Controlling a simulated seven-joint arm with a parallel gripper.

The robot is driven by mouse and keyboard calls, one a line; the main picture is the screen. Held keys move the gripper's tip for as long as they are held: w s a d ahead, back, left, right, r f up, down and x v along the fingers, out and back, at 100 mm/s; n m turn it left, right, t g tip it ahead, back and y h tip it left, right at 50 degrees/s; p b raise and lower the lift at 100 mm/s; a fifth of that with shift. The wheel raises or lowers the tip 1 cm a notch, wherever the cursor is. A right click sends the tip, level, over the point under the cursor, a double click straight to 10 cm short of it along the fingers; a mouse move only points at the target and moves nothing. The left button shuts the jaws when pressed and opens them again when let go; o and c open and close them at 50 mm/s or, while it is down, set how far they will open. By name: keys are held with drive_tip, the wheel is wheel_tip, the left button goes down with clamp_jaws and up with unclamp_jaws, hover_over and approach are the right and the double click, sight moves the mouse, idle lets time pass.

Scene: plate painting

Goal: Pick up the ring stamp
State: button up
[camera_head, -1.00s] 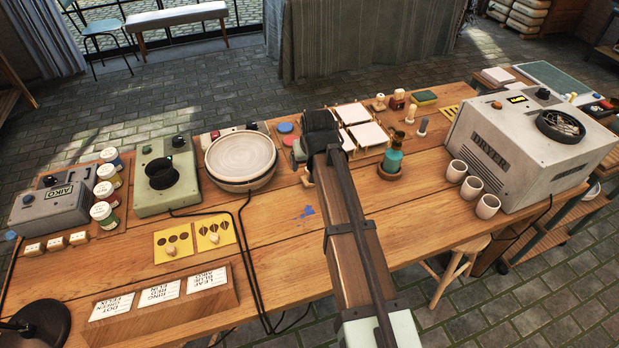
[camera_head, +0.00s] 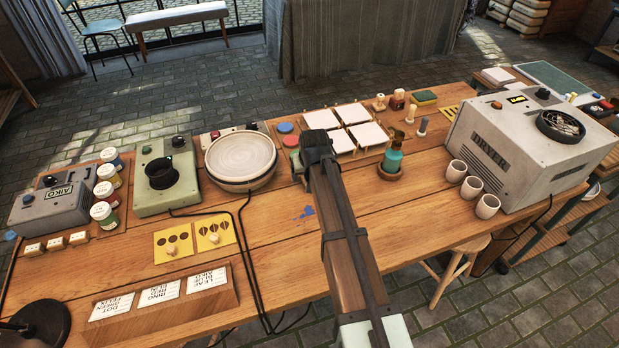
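I cannot tell which, if any, is the ring stamp. My gripper (camera_head: 316,157) is left of these pieces, over the bench by the ink pads and white tiles. My own arm hides its fingers, so I cannot see whether they are open or hold anything.
White tiles (camera_head: 368,134) lie just right of my gripper. Red and blue round pads (camera_head: 286,127) are to its left, near a round plate (camera_head: 240,156).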

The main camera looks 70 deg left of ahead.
drive_tip(key=c, duration=1.1)
drive_tip(key=shift+c, duration=0.2)
drive_tip(key=shift+r, duration=0.1)
wheel_tip(320, 180, up, 10)
drive_tip(key=shift+f, duration=0.1)
